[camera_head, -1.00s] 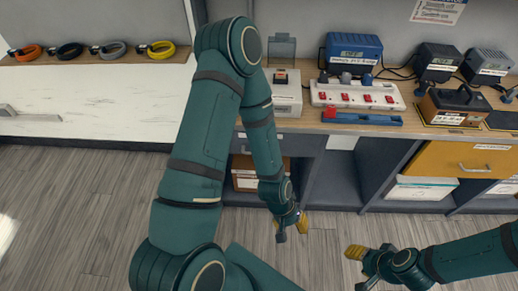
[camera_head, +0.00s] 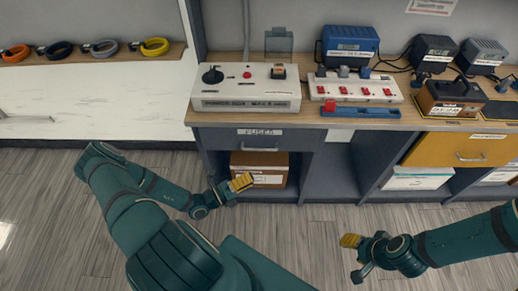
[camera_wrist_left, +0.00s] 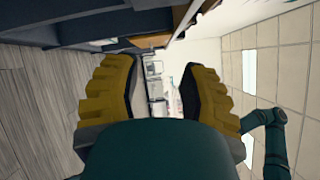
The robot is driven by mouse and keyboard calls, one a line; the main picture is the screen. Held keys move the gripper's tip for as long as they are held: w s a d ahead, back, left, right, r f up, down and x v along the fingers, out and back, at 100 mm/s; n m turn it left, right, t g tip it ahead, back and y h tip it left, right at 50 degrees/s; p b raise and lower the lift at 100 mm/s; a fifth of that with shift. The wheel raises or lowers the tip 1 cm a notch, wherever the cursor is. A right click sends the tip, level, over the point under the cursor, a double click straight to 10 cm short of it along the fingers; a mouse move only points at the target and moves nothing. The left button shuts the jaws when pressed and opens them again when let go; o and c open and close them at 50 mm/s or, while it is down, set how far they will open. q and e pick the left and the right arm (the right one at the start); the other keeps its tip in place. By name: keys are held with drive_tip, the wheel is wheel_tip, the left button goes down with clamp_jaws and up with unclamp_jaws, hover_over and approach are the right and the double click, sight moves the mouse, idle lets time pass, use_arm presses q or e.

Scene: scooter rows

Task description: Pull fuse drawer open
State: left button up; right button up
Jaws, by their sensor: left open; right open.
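The fuse drawer (camera_head: 225,139) is a grey front under the bench top, labelled FUSES, with a bar handle (camera_head: 260,149). It looks shut in the head view. My left gripper (camera_head: 243,183) is below and in front of the drawer, apart from the handle, its yellow fingertips pointing right. In the left wrist view my left gripper (camera_wrist_left: 151,90) is open, with nothing between its fingers. My right gripper (camera_head: 352,255) is over the floor at the lower right, open and clear of the furniture.
A cardboard box (camera_head: 259,169) sits in the open bay below the drawer. A white test unit (camera_head: 247,93) stands on the bench above it. A yellow drawer (camera_head: 455,150) is at the right. The floor (camera_head: 300,232) between my grippers is clear.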

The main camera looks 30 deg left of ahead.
sight(261, 150)
use_arm(q)
drive_tip(key=a+n+t+y, duration=0.2)
drive_tip(key=a+n+y, duration=0.2)
drive_tip(key=a, duration=0.2)
drive_tip(key=b+x, duration=0.1)
drive_tip(key=x, duration=1.2)
drive_tip(key=shift+b, duration=0.3)
clamp_jaws()
drive_tip(key=shift+d, duration=0.1)
